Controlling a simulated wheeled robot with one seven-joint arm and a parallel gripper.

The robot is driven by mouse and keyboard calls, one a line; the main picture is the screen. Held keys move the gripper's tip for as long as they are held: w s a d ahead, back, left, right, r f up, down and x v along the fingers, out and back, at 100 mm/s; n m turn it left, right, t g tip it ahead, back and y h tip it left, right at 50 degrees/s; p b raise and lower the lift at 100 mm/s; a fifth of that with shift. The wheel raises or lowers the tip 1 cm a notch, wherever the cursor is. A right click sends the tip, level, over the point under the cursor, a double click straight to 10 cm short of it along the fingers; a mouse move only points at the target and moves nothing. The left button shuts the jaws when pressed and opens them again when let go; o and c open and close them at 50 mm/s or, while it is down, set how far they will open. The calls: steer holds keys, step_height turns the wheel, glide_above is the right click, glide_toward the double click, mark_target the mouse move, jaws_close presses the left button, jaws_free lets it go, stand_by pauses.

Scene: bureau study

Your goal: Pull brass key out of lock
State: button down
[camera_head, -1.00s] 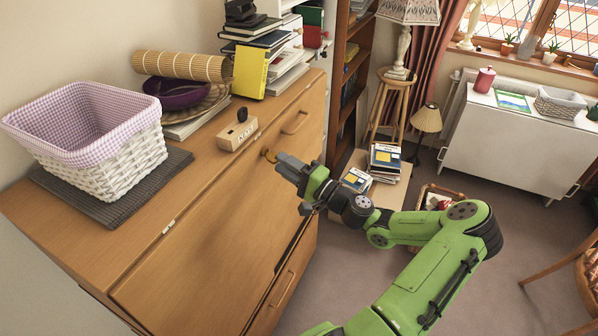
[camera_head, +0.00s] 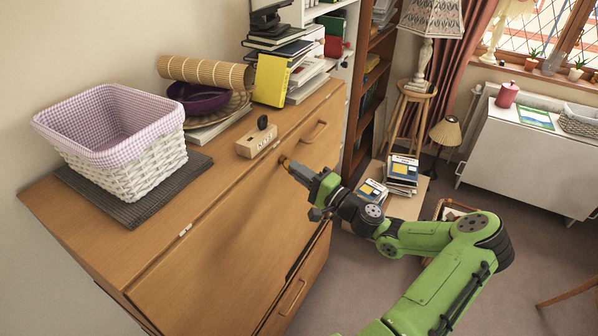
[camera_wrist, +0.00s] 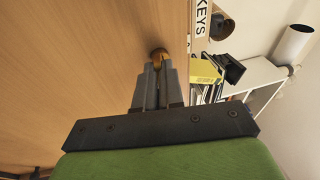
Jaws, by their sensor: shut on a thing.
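My gripper (camera_head: 297,168) is at the upper front of the wooden bureau (camera_head: 240,230), with its fingers pointing at the lock. In the wrist view my gripper (camera_wrist: 158,72) is shut on the brass key (camera_wrist: 158,54), of which only a small golden part shows past the fingertips. In the head view a bit of the brass key (camera_head: 285,160) shows at the bureau's front, just beyond the fingers. The lock is mostly hidden behind the key and fingers. I cannot tell how deep the key sits in it.
A wooden block lettered KEYS (camera_head: 257,142) stands on the bureau top above the lock. A white wicker basket (camera_head: 130,175) with checked lining stands on a dark mat. Books on a low table (camera_head: 400,206) are behind my arm. Floor is open at right.

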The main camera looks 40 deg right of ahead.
steer(key=v, duration=0.6)
steer(key=shift+b, duration=0.45)
